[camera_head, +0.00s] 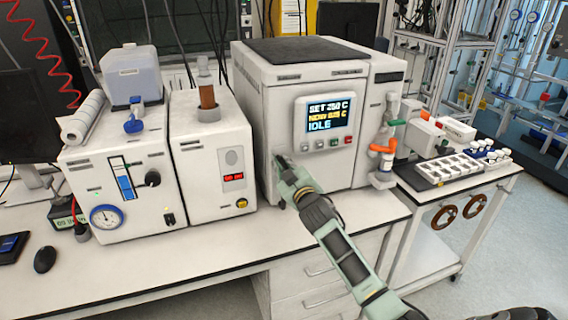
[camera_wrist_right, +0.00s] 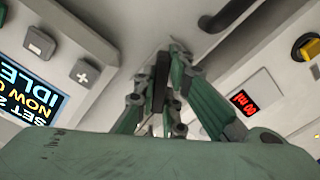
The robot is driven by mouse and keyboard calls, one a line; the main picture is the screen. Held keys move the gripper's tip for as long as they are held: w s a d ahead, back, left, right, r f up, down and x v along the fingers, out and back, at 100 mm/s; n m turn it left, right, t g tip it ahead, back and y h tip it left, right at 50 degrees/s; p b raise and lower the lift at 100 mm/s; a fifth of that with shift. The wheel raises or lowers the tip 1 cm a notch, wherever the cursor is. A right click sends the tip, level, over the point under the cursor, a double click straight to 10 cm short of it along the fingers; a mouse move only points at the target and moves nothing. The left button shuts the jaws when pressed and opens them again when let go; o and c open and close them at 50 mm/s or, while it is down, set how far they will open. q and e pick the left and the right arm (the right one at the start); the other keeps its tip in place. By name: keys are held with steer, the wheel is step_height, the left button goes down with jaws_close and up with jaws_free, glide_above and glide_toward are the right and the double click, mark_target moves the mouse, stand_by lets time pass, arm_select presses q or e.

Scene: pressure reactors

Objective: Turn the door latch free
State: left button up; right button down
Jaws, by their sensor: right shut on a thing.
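The white oven-like instrument (camera_head: 281,104) stands on the bench, with a display (camera_head: 328,114) reading "SET 250 C" and "IDLE". My right gripper (camera_head: 281,165) is at the lower left of its front door, left of the display. In the right wrist view, the gripper (camera_wrist_right: 165,85) is shut on a dark upright piece, the door latch (camera_wrist_right: 159,82), between its green fingers. In the head view the latch is mostly hidden behind the gripper. The door looks closed. My left gripper is not clearly in view.
Left of the instrument stands a white unit with a red readout (camera_head: 233,177) and another with a gauge (camera_head: 106,217). A side table (camera_head: 492,176) with a vial tray (camera_head: 447,168) is at right. The bench front (camera_head: 190,255) is clear.

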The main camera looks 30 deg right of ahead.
steer(key=n, duration=0.4)
steer(key=shift+n, duration=0.4)
steer(key=n, duration=0.4)
steer(key=shift+p, duration=0.4)
steer(key=c, duration=1.8)
jaws_free()
steer(key=shift+n, duration=0.3)
steer(key=shift+s+a+f, duration=0.1)
steer(key=shift+s, duration=0.2)
steer(key=v, duration=1.1)
steer(key=shift+s+a, duration=0.15)
steer(key=shift+s, duration=0.05)
